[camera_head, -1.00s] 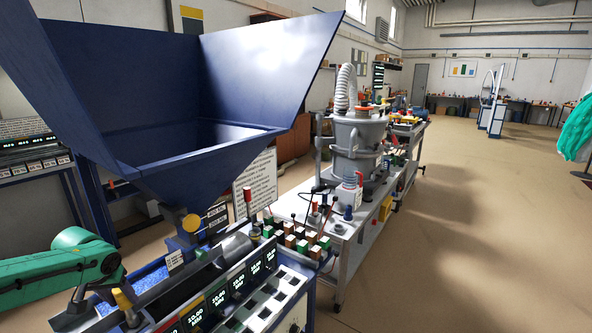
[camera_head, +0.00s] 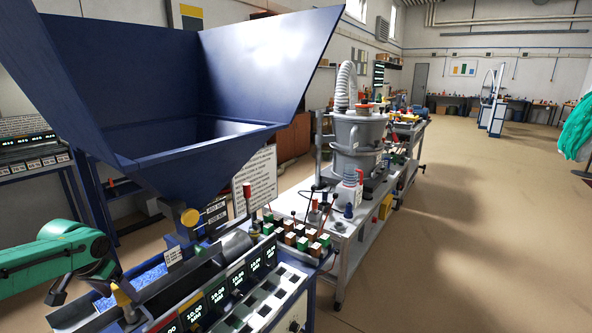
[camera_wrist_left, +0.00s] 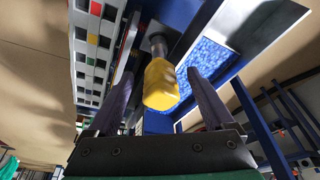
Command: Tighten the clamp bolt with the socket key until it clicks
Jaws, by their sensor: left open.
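A yellow-handled tool (camera_head: 123,298) with a metal shaft stands at the near end of the blue machine, below the hopper; it may be the socket key. In the left wrist view its yellow handle (camera_wrist_left: 161,86) is between the two fingers, with a gap on either side. My left gripper (camera_head: 88,284) is open around or just short of the handle; the exact depth is unclear. Its dark fingers also show in the left wrist view (camera_wrist_left: 160,78). I cannot make out the clamp bolt. My right gripper is not in view.
The large blue hopper (camera_head: 150,100) rises close above my left arm. A row of digital displays (camera_head: 235,285) and a rack of coloured blocks (camera_head: 300,235) lie to the right. A blue granule tray (camera_wrist_left: 210,58) is beside the tool. The floor at right is open.

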